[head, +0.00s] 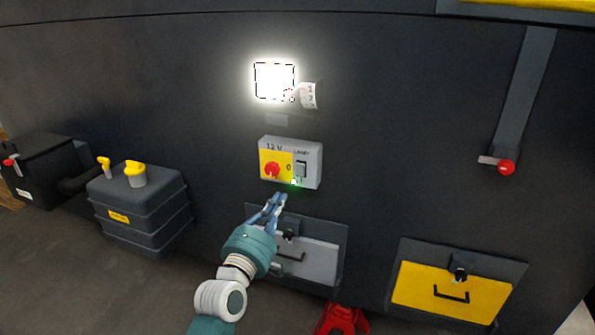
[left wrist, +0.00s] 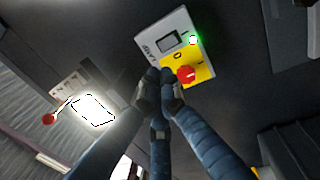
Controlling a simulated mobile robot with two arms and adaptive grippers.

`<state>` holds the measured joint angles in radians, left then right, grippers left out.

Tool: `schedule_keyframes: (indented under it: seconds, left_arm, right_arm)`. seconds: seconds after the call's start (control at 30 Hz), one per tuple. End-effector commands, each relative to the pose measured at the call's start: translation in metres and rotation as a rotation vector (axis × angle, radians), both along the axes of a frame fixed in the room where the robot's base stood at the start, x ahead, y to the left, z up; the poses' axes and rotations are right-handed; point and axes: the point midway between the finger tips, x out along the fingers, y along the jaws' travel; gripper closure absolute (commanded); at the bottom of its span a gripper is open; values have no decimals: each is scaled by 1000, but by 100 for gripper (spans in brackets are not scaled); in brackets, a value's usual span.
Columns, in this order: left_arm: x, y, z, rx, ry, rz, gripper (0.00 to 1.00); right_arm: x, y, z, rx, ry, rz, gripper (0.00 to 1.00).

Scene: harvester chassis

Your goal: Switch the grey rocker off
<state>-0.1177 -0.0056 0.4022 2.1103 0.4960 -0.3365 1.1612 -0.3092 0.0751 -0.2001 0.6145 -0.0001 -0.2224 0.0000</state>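The grey rocker (head: 300,169) sits on the right part of a grey and yellow control box (head: 311,149) marked "12 V" and "LAMP". A green light (head: 294,182) glows beside it. The rocker also shows in the left wrist view (left wrist: 168,43), just beyond the fingertips. My left gripper (head: 281,198) is just below the box in the head view, apart from the rocker as far as I can tell. In the left wrist view its fingertips (left wrist: 158,82) are together with nothing visible between them. My right gripper is in neither view.
A red rotary knob (head: 271,170) is left of the rocker. Drawers with handles, one grey (head: 307,257) and one yellow (head: 450,291), are below. A dark tank (head: 140,210) stands left.

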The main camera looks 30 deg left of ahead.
Motion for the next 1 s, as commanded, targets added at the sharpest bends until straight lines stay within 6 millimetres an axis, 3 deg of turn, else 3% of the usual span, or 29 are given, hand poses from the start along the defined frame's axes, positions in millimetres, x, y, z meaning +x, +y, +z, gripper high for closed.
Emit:
schedule_keyframes:
  seconds: [0.3, 0.6, 0.8, 1.0]
  left_arm:
    - [60, 14, 11, 1, -1, -1, 100]
    - [112, 27, 17, 2, 0, 0, 100]
    - [126, 30, 17, 2, -1, 0, 100]
    - [128, 31, 16, 2, 0, 0, 100]
  right_arm:
    - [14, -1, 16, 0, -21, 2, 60]
    - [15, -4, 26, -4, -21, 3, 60]
    - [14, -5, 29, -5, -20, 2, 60]
    - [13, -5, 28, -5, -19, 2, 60]
